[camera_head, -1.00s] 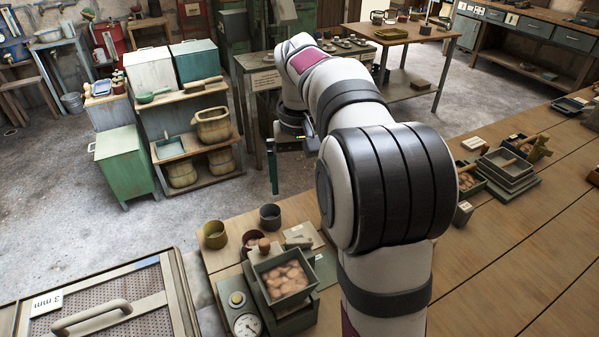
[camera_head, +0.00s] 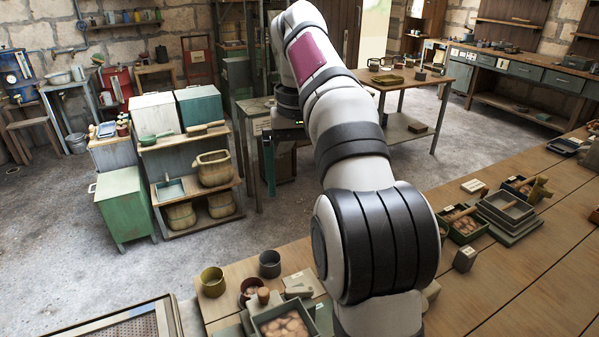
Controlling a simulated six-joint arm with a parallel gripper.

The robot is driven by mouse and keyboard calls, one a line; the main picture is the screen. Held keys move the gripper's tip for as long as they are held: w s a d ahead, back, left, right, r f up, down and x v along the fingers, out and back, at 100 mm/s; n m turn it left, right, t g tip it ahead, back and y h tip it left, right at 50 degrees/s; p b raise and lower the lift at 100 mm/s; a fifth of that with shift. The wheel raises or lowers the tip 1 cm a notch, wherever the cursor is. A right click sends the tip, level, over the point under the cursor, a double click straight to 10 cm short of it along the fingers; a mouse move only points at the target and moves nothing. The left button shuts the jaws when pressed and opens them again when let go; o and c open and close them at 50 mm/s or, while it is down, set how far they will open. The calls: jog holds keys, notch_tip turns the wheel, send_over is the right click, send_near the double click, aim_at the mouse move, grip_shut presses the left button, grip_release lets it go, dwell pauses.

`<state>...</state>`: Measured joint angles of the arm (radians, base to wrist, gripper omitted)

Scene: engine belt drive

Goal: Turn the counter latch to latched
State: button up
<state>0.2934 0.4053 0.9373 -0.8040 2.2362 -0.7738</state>
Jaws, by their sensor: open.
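My gripper (camera_head: 270,168) hangs at the end of my arm, left of the arm links, in front of the back wooden table. A long dark green finger points down; the other finger is hard to make out. I see nothing held in it. I cannot make out the counter latch in this view; my arm covers part of the scene. The wooden counter (camera_head: 490,285) runs along the lower right and bottom. My gripper is beyond its far edge, over the floor area.
On the counter are a box of brown round items (camera_head: 283,326), an olive cup (camera_head: 212,282) and a grey cup (camera_head: 270,263). A shelf unit (camera_head: 187,145) and green cabinet (camera_head: 122,205) stand left. A table (camera_head: 405,75) stands behind. The grey floor (camera_head: 60,250) is clear.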

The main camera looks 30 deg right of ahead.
jog(key=shift+r, duration=1.3)
jog(key=shift+f, duration=0.1)
jog(key=c, duration=0.6)
jog(key=d+f+m+y, duration=0.1)
jog(key=f+m, duration=0.2)
jog(key=s+d+f+m, duration=0.1)
jog(key=d+f+m, duration=0.1)
jog(key=f+m, duration=0.1)
jog(key=d+f+m+y, duration=0.1)
jog(key=f+m, duration=0.2)
jog(key=shift+s+d+f+y, duration=0.1)
jog(key=shift+s+d+y, duration=0.05)
jog(key=shift+s+y, duration=0.2)
jog(key=shift+c, duration=0.9)
jog(key=m+t+y, duration=0.1)
jog(key=m+y, duration=0.1)
jog(key=m, duration=0.7)
send_near(299, 289)
jog(key=shift+m+t, duration=0.3)
jog(key=shift+m, duration=0.1)
jog(key=x, duration=0.8)
jog(key=shift+s+f, duration=0.3)
grip_shut()
jog(key=shift+h, duration=0.25)
